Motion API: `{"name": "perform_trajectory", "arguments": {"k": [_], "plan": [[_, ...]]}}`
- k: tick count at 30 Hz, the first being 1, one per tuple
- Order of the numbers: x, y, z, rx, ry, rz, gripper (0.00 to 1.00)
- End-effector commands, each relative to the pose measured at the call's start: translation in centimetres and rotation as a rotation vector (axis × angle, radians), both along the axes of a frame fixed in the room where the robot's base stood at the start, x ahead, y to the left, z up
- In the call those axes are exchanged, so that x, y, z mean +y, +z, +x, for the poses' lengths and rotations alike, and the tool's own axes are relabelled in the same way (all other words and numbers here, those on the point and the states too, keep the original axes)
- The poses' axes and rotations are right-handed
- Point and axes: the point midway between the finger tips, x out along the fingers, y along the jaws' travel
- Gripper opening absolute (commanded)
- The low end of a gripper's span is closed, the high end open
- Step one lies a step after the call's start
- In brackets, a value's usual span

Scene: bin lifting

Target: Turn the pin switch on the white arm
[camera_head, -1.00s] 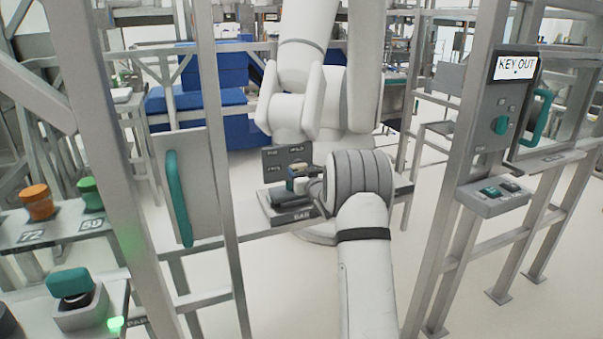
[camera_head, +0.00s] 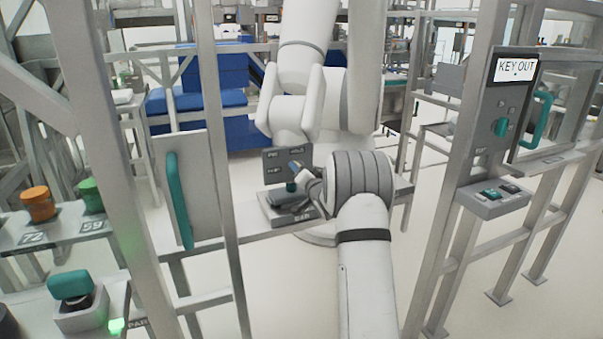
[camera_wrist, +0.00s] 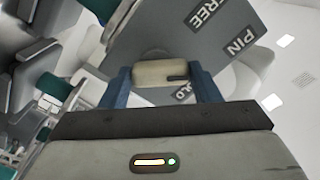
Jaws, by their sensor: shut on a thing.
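The pin switch (camera_wrist: 152,73) is a beige knob with a dark mark at its right end in the wrist view. It sits on a grey panel (camera_wrist: 185,45) with the labels FREE, PIN and HOLD, which appear tilted there. My gripper (camera_wrist: 163,76) has its two blue fingers shut on the knob, one on each side. In the head view the panel (camera_head: 271,160) stands in front of the white arm (camera_head: 300,45). My gripper (camera_head: 296,167) is at its right part and hides the knob there.
A grey box (camera_head: 300,217) with a teal part stands below the panel on a rail. Metal posts (camera_head: 212,130) rise at left, near a teal handle (camera_head: 180,195). A KEY OUT control box (camera_head: 497,115) is on the right post. Pale floor is free between.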

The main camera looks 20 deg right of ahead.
Motion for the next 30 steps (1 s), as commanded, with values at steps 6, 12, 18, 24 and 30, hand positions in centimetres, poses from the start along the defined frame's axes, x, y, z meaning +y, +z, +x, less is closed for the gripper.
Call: {"name": "perform_trajectory", "arguments": {"k": [6, 12, 18, 24, 30], "plan": [[-0.1, 0.2, -0.02, 0.001, -0.001, 0.207, 0.34], [-0.15, 0.3, -0.03, 0.0, -0.001, 0.394, 0.34], [-0.21, 0.32, -0.02, 0.0, -0.001, 0.56, 0.34], [-0.26, 0.28, -0.03, 0.001, -0.002, 0.685, 0.34], [-0.29, 0.25, -0.03, 0.001, -0.002, 0.762, 0.34]]}}
